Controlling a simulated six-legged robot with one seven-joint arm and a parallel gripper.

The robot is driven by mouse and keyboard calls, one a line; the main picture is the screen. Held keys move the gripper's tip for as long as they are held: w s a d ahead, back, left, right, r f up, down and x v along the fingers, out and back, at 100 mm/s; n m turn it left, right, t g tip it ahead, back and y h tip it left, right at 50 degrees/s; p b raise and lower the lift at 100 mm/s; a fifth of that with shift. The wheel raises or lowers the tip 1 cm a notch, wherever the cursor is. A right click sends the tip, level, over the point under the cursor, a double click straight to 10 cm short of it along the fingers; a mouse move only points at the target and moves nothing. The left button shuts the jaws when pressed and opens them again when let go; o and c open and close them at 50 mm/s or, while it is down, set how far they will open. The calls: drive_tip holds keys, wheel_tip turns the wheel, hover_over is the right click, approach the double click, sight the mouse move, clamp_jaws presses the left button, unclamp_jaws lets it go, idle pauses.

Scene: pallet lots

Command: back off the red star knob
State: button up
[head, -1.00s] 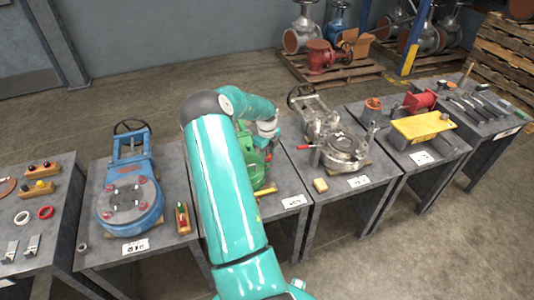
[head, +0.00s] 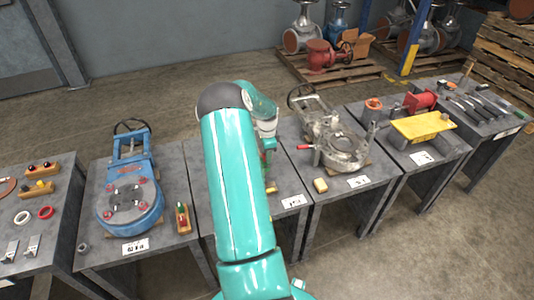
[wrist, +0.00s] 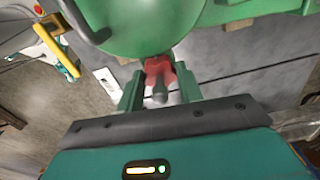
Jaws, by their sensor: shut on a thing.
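The red star knob (wrist: 156,68) sits at the edge of a green round body (wrist: 140,25) in the wrist view. My gripper (wrist: 160,88) has its two green fingers on either side of the knob and is shut on it. A grey rounded tip shows below the knob, between the fingers. In the head view my arm covers most of the green machine (head: 266,160), and the knob and fingers cannot be made out there.
A blue valve (head: 129,200) stands on the table to the left. In the wrist view a yellow-handled item (wrist: 60,52) lies at the left.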

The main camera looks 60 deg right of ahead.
drive_tip(key=n, duration=1.3)
drive_tip(key=shift+n, duration=0.4)
drive_tip(key=n, duration=1.3)
drive_tip(key=shift+n, duration=0.4)
drive_tip(key=o, duration=1)
drive_tip(key=shift+r, duration=0.15)
wheel_tip(320, 180, up, 14)
drive_tip(key=shift+f, duration=0.2)
